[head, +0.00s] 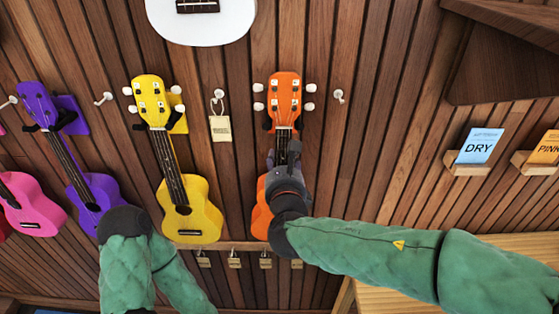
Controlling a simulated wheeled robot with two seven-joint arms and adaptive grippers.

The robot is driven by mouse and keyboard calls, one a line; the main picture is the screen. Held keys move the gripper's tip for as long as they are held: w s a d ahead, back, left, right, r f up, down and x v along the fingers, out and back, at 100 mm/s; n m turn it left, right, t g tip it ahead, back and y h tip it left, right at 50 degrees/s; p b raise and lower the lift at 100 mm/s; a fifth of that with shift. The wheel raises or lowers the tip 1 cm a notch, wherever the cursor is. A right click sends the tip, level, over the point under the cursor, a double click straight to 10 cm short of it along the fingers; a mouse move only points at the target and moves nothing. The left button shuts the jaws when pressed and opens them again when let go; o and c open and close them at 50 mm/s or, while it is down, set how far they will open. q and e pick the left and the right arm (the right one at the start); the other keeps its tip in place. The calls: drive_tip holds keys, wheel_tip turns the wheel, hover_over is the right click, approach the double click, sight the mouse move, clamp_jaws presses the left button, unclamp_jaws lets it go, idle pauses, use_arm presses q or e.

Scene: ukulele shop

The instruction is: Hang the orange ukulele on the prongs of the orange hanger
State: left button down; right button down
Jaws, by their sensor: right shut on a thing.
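The orange ukulele (284,93) is upright against the slatted wall, headstock up. My right gripper (284,158) is shut on its neck, below the headstock. The gripper and wrist cover much of the neck and body; a strip of the orange body shows at the left of my wrist. A small dark piece, like a prong tip, shows beside the top of the neck. The orange hanger's plate is hidden, seemingly behind the headstock, so I cannot tell whether the prongs bear the ukulele. My left gripper is out of view; only part of that arm shows at lower left.
A yellow ukulele (190,216) and a purple ukulele (103,188) hang to the left, with a pink one (33,203) beyond. A tag (220,128) hangs between the yellow and orange ukuleles. A white peg (338,95) sticks out at right.

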drive_tip(key=shift+s+d, duration=0.25)
drive_tip(key=shift+d, duration=0.05)
drive_tip(key=c, duration=1)
unclamp_jaws()
drive_tip(key=o, duration=0.7)
drive_tip(key=shift+s+d, duration=0.1)
drive_tip(key=shift+d, duration=0.1)
drive_tip(key=shift+a, duration=0.1)
drive_tip(key=shift+f, duration=0.1)
drive_tip(key=shift+s, duration=1.1)
